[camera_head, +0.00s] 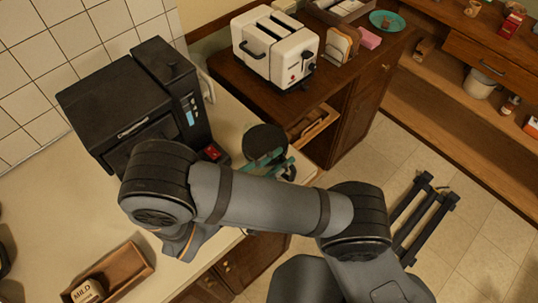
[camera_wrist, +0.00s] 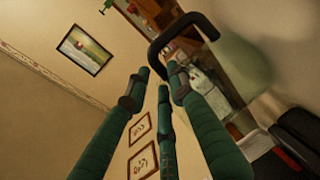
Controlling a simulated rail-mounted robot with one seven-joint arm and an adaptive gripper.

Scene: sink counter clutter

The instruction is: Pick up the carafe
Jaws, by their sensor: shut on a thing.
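The carafe has a pale, see-through body (camera_wrist: 245,65) and a black handle (camera_wrist: 183,22) at the upper right of the wrist view. My gripper (camera_wrist: 158,80) has green fingers closed at the end of the black handle. The carafe appears tilted in that view. In the head view, the carafe's dark round top (camera_head: 265,138) shows just right of the coffee machine, with my gripper (camera_head: 268,163) beside and below it. My forearm hides much of the carafe there, and I cannot tell its height above the counter.
A black coffee machine (camera_head: 130,100) stands close on the left. A white toaster (camera_head: 275,47) is on the wooden counter behind. A wooden tray (camera_head: 118,272) lies at the front left. Pale counter space (camera_head: 60,210) is free left of my arm.

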